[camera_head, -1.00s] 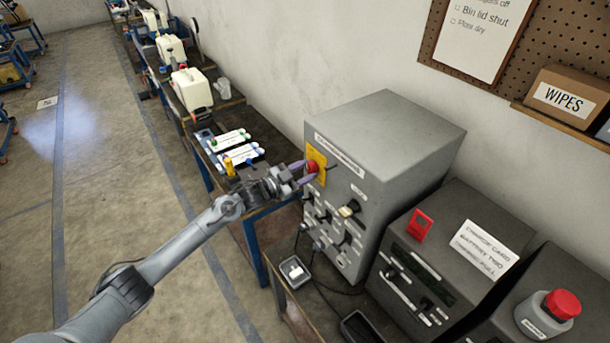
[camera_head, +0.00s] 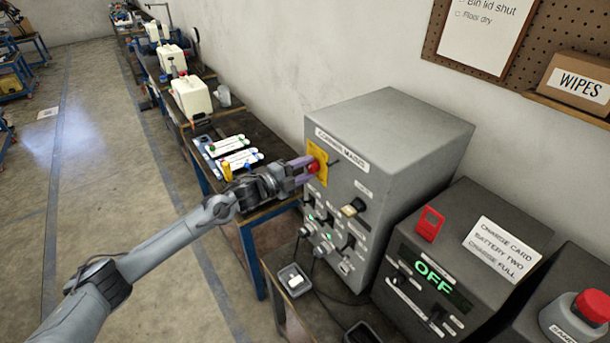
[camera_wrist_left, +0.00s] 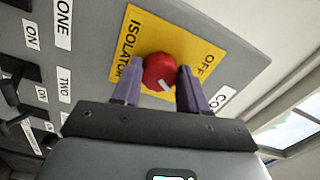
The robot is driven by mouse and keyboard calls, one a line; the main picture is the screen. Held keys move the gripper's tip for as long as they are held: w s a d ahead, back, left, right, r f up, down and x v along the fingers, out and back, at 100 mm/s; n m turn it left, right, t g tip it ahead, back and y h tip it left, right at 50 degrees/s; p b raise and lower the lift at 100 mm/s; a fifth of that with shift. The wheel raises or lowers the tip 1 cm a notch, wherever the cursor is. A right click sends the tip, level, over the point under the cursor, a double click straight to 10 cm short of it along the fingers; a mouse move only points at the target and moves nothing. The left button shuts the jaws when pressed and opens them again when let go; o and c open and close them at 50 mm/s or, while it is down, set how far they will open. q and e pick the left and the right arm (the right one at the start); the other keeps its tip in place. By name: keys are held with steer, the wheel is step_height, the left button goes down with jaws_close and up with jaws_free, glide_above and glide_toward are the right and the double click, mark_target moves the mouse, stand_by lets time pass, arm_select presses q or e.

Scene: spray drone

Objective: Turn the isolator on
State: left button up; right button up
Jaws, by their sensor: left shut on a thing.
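The isolator is a red knob (camera_wrist_left: 160,72) on a yellow plate (camera_wrist_left: 206,50) marked ISOLATOR and OFF. In the head view the knob (camera_head: 314,167) is on the front of the grey cabinet (camera_head: 400,125). My left gripper (camera_head: 302,172) is shut on the knob, with a purple finger on either side of it, as the left wrist view (camera_wrist_left: 152,92) also shows. A white mark sits on the knob's lower part, turned away from the word OFF. Small green lights glow on the cabinet's lower front. My right gripper is not in view.
A dark charger box (camera_head: 480,225) right of the cabinet has a display reading OFF (camera_head: 432,277) in green. A black switch (camera_head: 353,207) is below the knob. A small tray (camera_head: 294,280) and cables are in front. White jugs (camera_head: 190,97) stand on the bench behind.

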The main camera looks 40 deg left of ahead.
arm_select(q)
steer(key=shift+m+b, duration=0.8)
steer(key=shift+m, duration=0.5)
steer(key=shift+r, duration=0.1)
steer(key=o, duration=1.1)
steer(key=shift+c, duration=0.2)
steer(key=b+v, duration=0.1)
steer(key=v, duration=0.9)
steer(key=shift+s, duration=0.35)
steer(key=shift+a, duration=0.1)
